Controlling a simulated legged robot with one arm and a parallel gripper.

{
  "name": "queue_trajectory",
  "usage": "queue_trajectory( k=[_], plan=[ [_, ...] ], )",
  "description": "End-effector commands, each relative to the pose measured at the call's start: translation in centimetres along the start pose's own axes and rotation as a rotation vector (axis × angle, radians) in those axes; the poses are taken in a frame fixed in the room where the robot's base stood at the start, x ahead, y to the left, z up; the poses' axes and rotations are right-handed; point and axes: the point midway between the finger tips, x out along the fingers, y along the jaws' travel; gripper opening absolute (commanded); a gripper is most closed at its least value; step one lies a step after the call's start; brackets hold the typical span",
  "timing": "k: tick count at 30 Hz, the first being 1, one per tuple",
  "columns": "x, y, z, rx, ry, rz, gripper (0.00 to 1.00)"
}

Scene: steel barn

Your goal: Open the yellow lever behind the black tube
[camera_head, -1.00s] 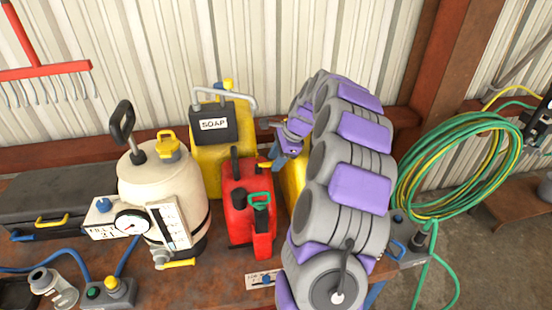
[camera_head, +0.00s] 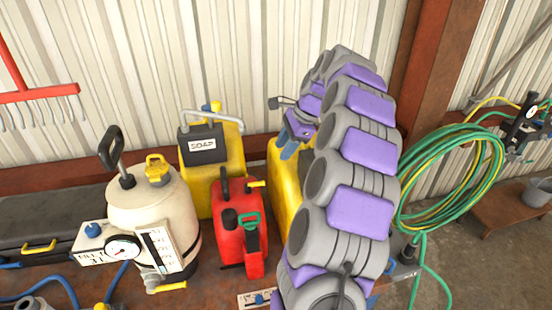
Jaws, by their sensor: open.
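A red can (camera_head: 238,240) with a black upright tube (camera_head: 224,187) stands on the bench in the middle. A small yellow lever (camera_head: 257,184) shows just to the right of and behind that tube, level and pointing right. My gripper (camera_head: 287,148) is above and to the right of this lever, beside the yellow container on the right (camera_head: 276,185). It is open and apart from the lever, with nothing seen in it. My arm hides most of the yellow container and part of the gripper.
A yellow SOAP container (camera_head: 222,170) stands behind the red can. A white tank (camera_head: 150,210) with a gauge and a yellow handle is to the left. Green hoses (camera_head: 445,180) hang at the right. Corrugated wall (camera_head: 290,50) stands behind the bench.

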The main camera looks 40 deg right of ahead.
Motion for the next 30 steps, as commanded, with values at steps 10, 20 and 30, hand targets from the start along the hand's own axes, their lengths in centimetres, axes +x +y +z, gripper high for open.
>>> queue_trajectory(
  k=[10, 20, 30],
  plan=[
    [-3.0, -0.1, -0.1, 0.000, 0.000, 0.000, 0.42],
    [-3.1, -0.1, -0.1, 0.000, 0.000, 0.000, 0.42],
    [-3.0, 0.1, 0.6, -0.022, -0.002, 0.006, 0.42]
  ],
)
